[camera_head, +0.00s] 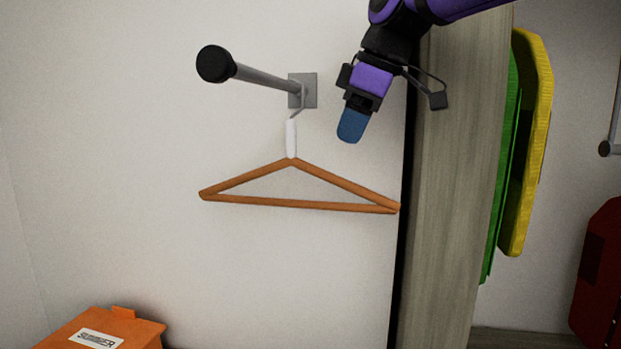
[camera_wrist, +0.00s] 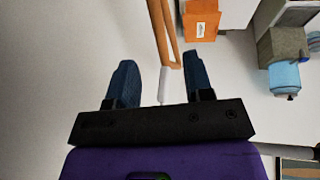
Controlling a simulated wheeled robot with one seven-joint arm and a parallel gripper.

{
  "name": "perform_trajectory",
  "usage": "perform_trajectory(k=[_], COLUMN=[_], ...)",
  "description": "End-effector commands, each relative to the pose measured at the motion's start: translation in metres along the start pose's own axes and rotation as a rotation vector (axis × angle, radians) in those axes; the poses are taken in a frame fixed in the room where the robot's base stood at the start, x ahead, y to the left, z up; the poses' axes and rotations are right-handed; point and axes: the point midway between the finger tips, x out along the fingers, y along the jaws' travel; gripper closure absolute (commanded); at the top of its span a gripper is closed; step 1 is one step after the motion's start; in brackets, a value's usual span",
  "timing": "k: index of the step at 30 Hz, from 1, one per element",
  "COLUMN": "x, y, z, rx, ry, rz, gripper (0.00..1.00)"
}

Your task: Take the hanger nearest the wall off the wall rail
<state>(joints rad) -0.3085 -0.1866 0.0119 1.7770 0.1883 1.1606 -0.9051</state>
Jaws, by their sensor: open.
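A grey wall rail (camera_head: 262,79) with a black end knob sticks out from a square plate on the white wall. One orange-brown hanger (camera_head: 300,204) hangs from it by its hook, close to the wall plate. The hanger's neck has a white sleeve (camera_head: 291,138). My gripper (camera_head: 352,125) is right of the sleeve in the head view, apart from the hanger, pointing down. In the wrist view my gripper's blue fingers (camera_wrist: 160,88) are spread and empty. The white sleeve (camera_wrist: 165,82) shows between or beyond them, with the orange hanger bars above.
A grey wooden panel (camera_head: 455,190) stands right of the hanger, close to its right end. Green and yellow items (camera_head: 527,140) hang beyond it. An orange box (camera_head: 105,328) sits low at the left. The wall left of the hanger is clear.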

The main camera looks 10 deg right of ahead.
Motion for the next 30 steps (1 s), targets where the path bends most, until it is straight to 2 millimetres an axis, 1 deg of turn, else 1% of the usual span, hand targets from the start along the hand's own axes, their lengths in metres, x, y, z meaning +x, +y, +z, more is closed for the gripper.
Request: perform_trajectory(k=[6, 9, 17, 21, 25, 30], x=[0.031, 0.044, 0.061, 0.081, 0.097, 0.104], y=[0.000, 0.000, 0.000, 0.002, 0.002, 0.003], z=[0.000, 0.000, 0.001, 0.003, 0.003, 0.003], rx=[-0.002, -0.002, -0.001, -0.001, -0.001, 0.000], ry=[-0.002, -0.001, -0.001, -0.002, -0.001, 0.000], rz=[-0.003, -0.003, -0.002, -0.004, -0.003, -0.001], gripper=[0.53, 0.53, 0.53, 0.53, 0.53, 0.53])
